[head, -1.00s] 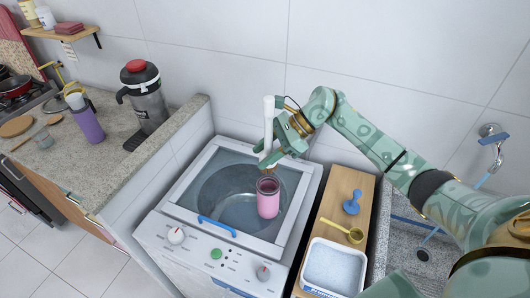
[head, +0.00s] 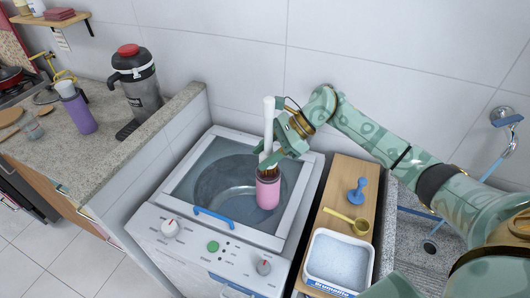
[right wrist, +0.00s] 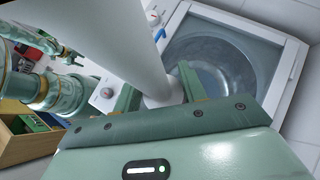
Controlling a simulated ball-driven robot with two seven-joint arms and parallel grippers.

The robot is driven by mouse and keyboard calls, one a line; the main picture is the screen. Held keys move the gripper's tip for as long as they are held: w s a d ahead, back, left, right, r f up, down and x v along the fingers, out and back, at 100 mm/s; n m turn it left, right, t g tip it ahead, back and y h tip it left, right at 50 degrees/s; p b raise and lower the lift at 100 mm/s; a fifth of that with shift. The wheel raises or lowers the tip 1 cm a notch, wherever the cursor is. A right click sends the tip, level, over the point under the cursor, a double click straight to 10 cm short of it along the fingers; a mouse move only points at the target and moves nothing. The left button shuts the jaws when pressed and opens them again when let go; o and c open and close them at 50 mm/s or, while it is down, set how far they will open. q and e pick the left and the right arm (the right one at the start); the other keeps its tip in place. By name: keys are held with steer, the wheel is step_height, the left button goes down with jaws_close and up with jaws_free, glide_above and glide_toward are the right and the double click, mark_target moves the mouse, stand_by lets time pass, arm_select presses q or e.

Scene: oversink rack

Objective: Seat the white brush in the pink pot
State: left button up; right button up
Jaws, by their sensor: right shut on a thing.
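The white brush (head: 268,122) stands upright, its long handle pointing up, in my right gripper (head: 268,157). The gripper is shut on the handle's lower part. The pink pot (head: 268,194) stands upright on the washer's glass lid, directly below the gripper. The brush's brown bristles (head: 268,172) are at the pot's mouth; how far they reach inside is hidden. In the right wrist view the brush handle (right wrist: 110,45) runs between the two fingers, and the pot cannot be made out.
The washer (head: 205,236) has a blue handle at the lid's front. To its right, a wooden board (head: 350,172) bears a blue stopper-like item (head: 358,190), a yellow scoop (head: 347,221) and a white tub (head: 338,262). A counter (head: 50,150) with a jug (head: 137,80) stands left.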

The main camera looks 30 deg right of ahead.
steer(key=shift+b, duration=0.85)
stand_by(1.6)
steer(key=shift+f+b, duration=1.95)
steer(key=shift+f, duration=0.45)
steer(key=o, duration=1.1)
steer(key=v, duration=1.6)
steer(key=shift+d+r, duration=0.1)
steer(key=shift+d, duration=0.1)
